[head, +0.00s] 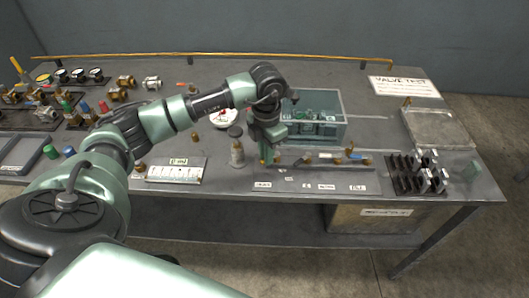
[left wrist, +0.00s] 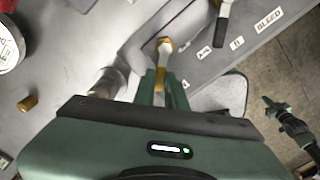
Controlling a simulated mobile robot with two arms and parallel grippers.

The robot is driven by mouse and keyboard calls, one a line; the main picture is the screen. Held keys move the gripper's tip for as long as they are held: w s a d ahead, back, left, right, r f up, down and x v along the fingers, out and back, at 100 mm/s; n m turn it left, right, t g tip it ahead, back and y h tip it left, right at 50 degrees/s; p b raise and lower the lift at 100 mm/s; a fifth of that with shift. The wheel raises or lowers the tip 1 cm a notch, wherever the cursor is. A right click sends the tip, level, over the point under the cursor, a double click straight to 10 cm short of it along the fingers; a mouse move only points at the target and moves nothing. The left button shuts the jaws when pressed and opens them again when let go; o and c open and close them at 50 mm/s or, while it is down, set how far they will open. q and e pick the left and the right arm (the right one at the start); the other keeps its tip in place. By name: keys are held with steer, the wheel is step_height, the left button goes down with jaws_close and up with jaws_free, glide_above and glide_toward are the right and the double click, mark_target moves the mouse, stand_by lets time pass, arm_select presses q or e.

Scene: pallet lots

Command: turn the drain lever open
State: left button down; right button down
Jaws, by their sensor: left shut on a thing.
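The drain lever (left wrist: 164,48) shows in the left wrist view as a yellow, brass-coloured bar running in between my left fingers. My left gripper (left wrist: 160,88) is shut on it. In the head view the left gripper (head: 267,160) points down at the table's front part, beside a grey bottle-like object. The gripper hides most of the lever there, and I cannot tell its angle. The small label by it is too blurred to read. A dark green jointed part, probably my right arm (left wrist: 292,128), shows at the right of the left wrist view. Its jaws cannot be made out.
A green-grey bin (head: 335,132) stands just behind my left gripper. The grey bottle (head: 236,150) is close on its left. A blue and brass fitting (head: 355,155) and a black rack (head: 415,180) lie to the right. A label reading BLEED (left wrist: 268,20) is nearby.

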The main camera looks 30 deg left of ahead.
arm_select(q)
steer(key=n, duration=0.2)
steer(key=d+n, duration=0.1)
steer(key=d+n+b, duration=0.1)
steer(key=n, duration=0.1)
steer(key=shift+n, duration=0.3)
steer(key=shift+w+d+r+n+b, duration=0.1)
steer(key=shift+d+n, duration=0.1)
steer(key=shift+n, duration=0.55)
steer(key=shift+w+d+f+n+b, duration=0.1)
steer(key=shift+d+n+b, duration=0.1)
steer(key=shift+n, duration=0.5)
steer(key=shift+w+d+r+n+b, duration=0.1)
steer(key=shift+d+n, duration=0.1)
steer(key=shift+n, duration=0.55)
steer(key=c, duration=1.5)
jaws_free()
steer(key=shift+o, duration=0.2)
step_height(320, 180, up, 8)
steer(key=b, duration=0.1)
